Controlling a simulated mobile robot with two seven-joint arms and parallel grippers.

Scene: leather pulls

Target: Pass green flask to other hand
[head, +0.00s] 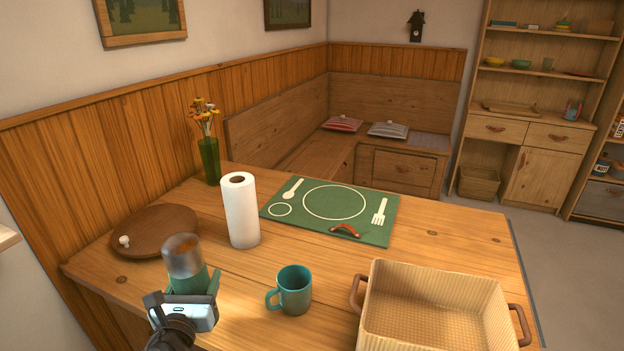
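The green flask (190,279) has a teal-green body and a silvery metal upper part with a brownish top. It is upright at the left front of the table in the head view. My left gripper (191,287) comes in from the bottom left, with its fingers on both sides of the flask's body, and looks shut on it. The gripper hides the flask's lower end, so I cannot tell whether it touches the table. My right gripper is not in view.
A teal mug (294,290) stands right of the flask, and a wicker basket (435,275) at front right. Behind are a round wooden board (152,228), a paper roll (241,212), a vase (209,160) and a green placemat (385,206). The table (470,230) is bare at right.

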